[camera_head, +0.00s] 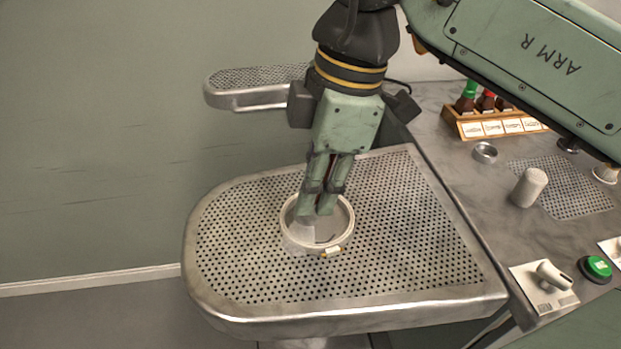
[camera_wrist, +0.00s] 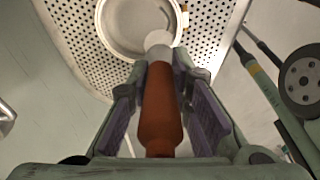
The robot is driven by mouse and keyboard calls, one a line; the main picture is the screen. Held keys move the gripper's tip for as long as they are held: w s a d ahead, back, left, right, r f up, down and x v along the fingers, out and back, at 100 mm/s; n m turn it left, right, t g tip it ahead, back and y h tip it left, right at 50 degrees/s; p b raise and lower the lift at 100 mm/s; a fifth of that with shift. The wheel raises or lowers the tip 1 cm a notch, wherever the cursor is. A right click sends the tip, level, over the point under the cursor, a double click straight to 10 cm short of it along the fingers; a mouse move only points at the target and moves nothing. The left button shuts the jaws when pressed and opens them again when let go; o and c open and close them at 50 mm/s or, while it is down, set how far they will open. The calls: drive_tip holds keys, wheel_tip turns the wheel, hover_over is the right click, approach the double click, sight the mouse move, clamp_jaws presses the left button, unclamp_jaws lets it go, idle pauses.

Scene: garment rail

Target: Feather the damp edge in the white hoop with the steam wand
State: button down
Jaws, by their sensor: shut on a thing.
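The white hoop (camera_head: 347,236) lies on the perforated metal board (camera_head: 255,278), with pale cloth inside it and a small cream-coloured tab at its near edge. It also shows at the top of the wrist view (camera_wrist: 104,32). My gripper (camera_head: 318,207) points down over the hoop, its fingers hiding part of the inside. It is shut on a brown tapered bottle-like thing (camera_wrist: 161,105) with a pale tip, which points toward the hoop's edge in the wrist view. I cannot tell whether this is the steam wand, or whether its tip touches. No damp edge is clear.
A wooden rack (camera_head: 462,126) with brown, coloured-top bottles stands at the back right. A metal ring (camera_head: 485,152), white cylinder (camera_head: 529,187), green button (camera_head: 596,267) and small white nozzle-like thing (camera_head: 553,275) are on the right counter. A smaller perforated board (camera_head: 250,98) is behind.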

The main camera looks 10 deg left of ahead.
drive_tip(key=shift+s+d, duration=0.15)
drive_tip(key=shift+d, duration=0.4)
drive_tip(key=shift+s+d, duration=0.15)
drive_tip(key=shift+d, duration=0.4)
drive_tip(key=shift+d, duration=0.1)
drive_tip(key=shift+w+d, duration=0.2)
drive_tip(key=shift+d, duration=0.35)
drive_tip(key=shift+w+d, duration=0.2)
drive_tip(key=shift+d, duration=0.3)
drive_tip(key=shift+w, duration=0.15)
drive_tip(key=shift+w+d, duration=0.7)
drive_tip(key=shift+w, duration=0.2)
drive_tip(key=shift+w, duration=0.1)
